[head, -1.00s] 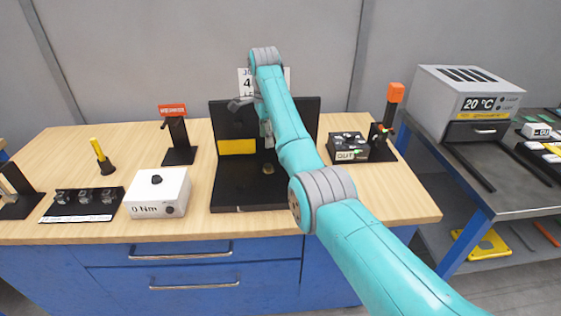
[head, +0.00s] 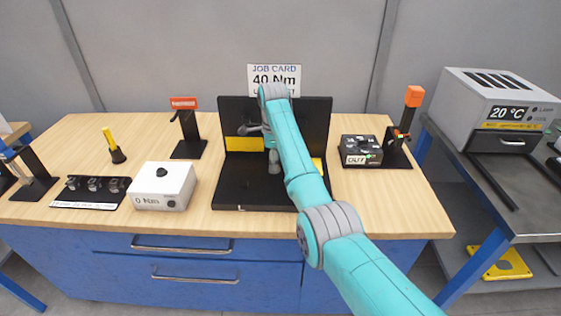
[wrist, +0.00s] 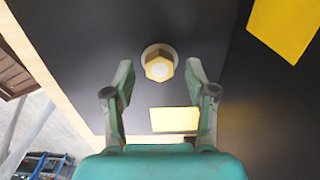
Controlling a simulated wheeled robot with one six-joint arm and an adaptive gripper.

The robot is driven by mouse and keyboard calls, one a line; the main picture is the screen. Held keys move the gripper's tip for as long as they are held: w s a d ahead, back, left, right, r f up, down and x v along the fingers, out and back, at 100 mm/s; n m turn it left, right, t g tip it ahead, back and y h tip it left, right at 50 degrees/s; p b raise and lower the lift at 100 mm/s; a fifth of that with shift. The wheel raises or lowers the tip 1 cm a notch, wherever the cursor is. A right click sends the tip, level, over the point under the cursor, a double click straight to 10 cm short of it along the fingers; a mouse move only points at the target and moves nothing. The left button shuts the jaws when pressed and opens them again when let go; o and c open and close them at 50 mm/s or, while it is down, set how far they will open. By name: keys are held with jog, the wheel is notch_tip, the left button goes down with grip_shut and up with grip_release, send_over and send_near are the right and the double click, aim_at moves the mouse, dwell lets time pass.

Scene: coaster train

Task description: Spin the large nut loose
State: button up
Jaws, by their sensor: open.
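The large nut (wrist: 158,67) is a brass-coloured hex nut on a pale round washer or collar, set on the black fixture (wrist: 215,25). In the wrist view it sits just ahead of my fingertips, roughly centred between them and apart from both. My gripper (wrist: 160,80) is open and empty, a finger on either side of the nut's line. In the head view my gripper (head: 274,165) hangs low over the base of the black fixture (head: 240,195) and hides the nut.
A white torque box (head: 162,187), a black tray of sockets (head: 92,190) and a red-topped stand (head: 186,130) stand left of the fixture. A job card reading 40 Nm (head: 274,76) is behind.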

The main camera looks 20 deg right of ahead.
jog(key=shift+f, duration=0.45)
grip_shut()
jog(key=shift+n, duration=0.4)
